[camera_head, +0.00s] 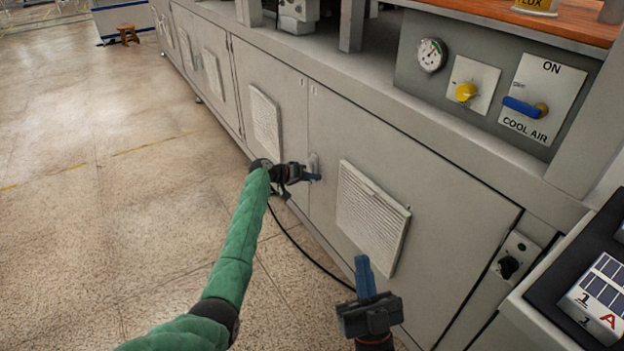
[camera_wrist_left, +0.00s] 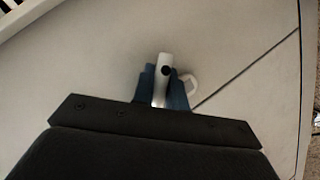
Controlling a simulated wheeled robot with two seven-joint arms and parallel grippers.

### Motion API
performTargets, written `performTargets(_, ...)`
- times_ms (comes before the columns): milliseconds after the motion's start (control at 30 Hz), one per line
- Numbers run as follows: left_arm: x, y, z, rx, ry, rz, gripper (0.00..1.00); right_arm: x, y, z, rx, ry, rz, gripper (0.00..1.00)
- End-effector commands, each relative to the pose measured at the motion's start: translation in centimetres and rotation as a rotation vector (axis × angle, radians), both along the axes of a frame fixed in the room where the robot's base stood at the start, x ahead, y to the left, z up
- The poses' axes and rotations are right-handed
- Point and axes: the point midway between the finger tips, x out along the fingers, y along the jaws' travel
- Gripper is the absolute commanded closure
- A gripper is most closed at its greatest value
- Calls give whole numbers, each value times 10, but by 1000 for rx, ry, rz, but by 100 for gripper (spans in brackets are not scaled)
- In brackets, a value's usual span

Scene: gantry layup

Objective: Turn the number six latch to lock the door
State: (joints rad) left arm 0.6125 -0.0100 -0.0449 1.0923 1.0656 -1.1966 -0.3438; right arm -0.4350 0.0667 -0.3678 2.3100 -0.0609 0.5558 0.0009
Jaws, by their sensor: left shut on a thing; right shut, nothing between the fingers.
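The latch (camera_head: 314,160) is a small light-grey handle on the cabinet door (camera_head: 325,124), near the seam between two doors. My left gripper (camera_head: 312,177) is at the latch, its blue fingers against the door front. In the left wrist view the latch (camera_wrist_left: 162,72) is a white lever with a dark round spot, held between the two blue fingers. A pale ring-shaped part (camera_wrist_left: 189,84) shows just right of the fingers. No number six is readable. My right gripper (camera_head: 364,277) is shut and empty, in front of the cabinet and below the right vent.
A louvred vent panel (camera_head: 372,215) stands out from the door right of the latch. Another vent (camera_head: 266,119) is on the door to the left. Above right are a gauge and a blue COOL AIR lever (camera_head: 525,107). A black cable lies on the clear floor.

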Motion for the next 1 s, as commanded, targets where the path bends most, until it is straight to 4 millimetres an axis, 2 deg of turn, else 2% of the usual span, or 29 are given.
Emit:
performTargets(300,0,0,-1,1,0,1,100,0,0,1,0,-1,0,100)
performTargets(333,0,0,-1,1,0,1,82,0,0,1,0,-2,1,100)
performTargets(433,0,0,-1,1,0,1,64,0,0,1,1,-2,1,100)
performTargets(733,0,1,0,0,0,0,64,0,0,1,1,-2,1,100)
performTargets(867,-3,7,3,1,0,2,64,2,1,-1,-2,13,2,100)
performTargets(933,-5,14,6,1,0,2,64,7,2,-8,-9,43,3,100)
performTargets(1000,-9,20,9,1,0,2,64,13,4,-33,-27,117,3,100)
